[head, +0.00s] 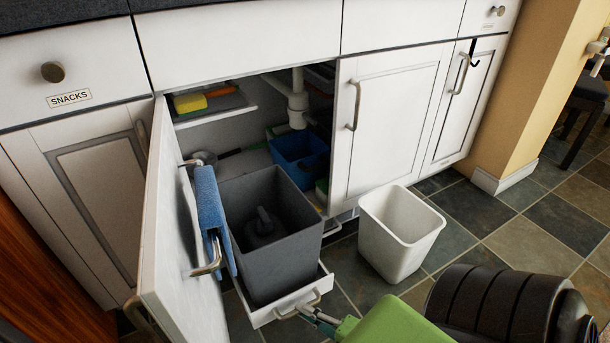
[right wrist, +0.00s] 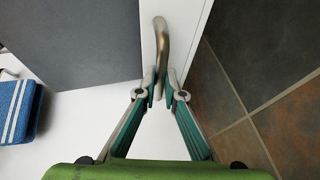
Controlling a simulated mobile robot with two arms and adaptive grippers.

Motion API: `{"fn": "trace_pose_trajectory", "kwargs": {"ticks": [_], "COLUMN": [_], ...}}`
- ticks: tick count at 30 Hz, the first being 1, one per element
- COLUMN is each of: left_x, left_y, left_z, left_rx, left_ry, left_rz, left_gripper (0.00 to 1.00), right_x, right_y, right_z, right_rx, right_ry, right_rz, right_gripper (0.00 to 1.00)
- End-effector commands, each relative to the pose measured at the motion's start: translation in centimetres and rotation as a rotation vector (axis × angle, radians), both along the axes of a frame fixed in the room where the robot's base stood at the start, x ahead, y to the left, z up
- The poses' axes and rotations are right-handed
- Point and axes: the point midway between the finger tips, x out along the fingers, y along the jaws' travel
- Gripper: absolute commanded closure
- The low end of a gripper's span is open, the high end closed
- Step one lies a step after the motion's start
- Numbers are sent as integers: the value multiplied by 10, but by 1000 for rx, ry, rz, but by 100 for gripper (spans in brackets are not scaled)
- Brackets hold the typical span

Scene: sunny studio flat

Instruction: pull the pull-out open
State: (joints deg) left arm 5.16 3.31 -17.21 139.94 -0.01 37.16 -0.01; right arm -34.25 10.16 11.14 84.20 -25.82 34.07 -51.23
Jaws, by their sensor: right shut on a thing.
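The pull-out (head: 264,317) is a low white tray under the sink, standing partly out of the open cabinet with a grey bin (head: 291,262) on it. Its curved metal handle (head: 316,297) is on the front. My right gripper (head: 309,313) reaches in from the lower right and is shut on this handle. In the right wrist view the fingertips (right wrist: 165,86) close around the lower end of the handle (right wrist: 162,38), and the grey bin (right wrist: 85,40) is at upper left. My left gripper is not in view.
The open cabinet door (head: 165,240) stands close left of the pull-out, with a blue towel (head: 208,205) on its rail. A white bin (head: 390,245) stands on the tiled floor just right of it. A blue caddy (head: 300,160) sits inside the cabinet.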

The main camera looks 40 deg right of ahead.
Motion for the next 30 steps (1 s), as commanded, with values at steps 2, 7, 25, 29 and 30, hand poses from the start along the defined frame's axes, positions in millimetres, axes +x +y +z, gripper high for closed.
{"fn": "trace_pose_trajectory", "kwargs": {"ticks": [2, 7, 25, 29, 30], "left_x": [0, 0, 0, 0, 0], "left_y": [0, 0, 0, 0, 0], "left_z": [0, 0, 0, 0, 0], "left_rx": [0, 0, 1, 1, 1], "left_ry": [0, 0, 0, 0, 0], "left_rz": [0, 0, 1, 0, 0], "left_gripper": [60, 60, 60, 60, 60], "right_x": [0, 0, -40, -68, -76], "right_y": [1, 1, -5, -10, -11], "right_z": [0, 0, 6, 11, 13], "right_rx": [1, 1, 1, 1, 1], "right_ry": [0, 0, 5, 4, 4], "right_rz": [1, 1, 0, -1, 0], "right_gripper": [100, 74, 74, 74, 74]}}
